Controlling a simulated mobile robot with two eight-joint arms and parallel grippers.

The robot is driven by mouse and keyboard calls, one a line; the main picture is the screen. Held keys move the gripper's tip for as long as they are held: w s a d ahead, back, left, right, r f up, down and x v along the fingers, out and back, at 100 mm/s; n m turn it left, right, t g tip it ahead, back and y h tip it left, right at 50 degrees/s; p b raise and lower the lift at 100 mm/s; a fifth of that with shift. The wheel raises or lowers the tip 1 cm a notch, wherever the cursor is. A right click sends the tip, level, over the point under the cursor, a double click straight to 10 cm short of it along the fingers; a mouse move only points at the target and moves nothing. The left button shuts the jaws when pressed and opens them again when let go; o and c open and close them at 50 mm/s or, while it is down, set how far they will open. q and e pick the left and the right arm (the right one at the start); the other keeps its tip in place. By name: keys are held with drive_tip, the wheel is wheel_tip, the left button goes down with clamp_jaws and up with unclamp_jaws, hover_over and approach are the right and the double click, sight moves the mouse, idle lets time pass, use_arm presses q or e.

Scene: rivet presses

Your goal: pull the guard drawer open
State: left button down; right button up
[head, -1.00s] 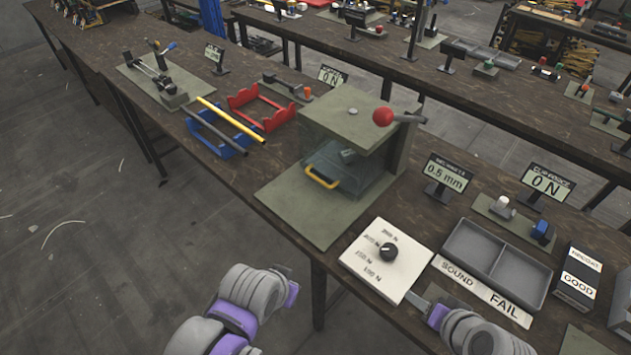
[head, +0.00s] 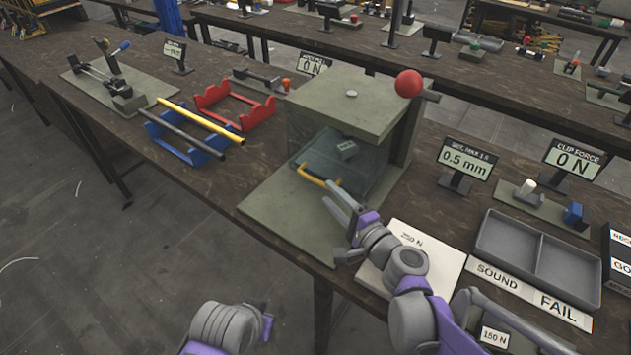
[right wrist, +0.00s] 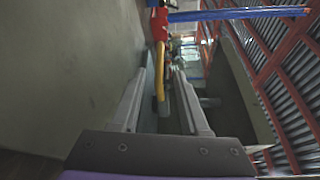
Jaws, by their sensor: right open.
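The guard drawer (head: 340,167) is a clear box with a yellow handle (head: 312,177) on its front. It sits under the thick top plate of the grey-green press (head: 347,105). My right gripper (head: 338,197) is open at the right end of the handle. In the right wrist view, the yellow handle (right wrist: 160,82) shows between the two spread fingers (right wrist: 163,80); I cannot tell whether either finger touches it. The right fingers hide part of the handle in the head view. My left arm shows at the bottom, but its gripper is not in view.
A red ball lever (head: 409,84) stands at the press's right. Red (head: 234,106) and blue (head: 180,142) racks stand left. The press's front base plate is bare.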

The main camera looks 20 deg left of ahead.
sight(316, 179)
drive_tip(key=x, duration=0.7)
drive_tip(key=shift+b, duration=0.3)
clamp_jaws()
idle(1.0)
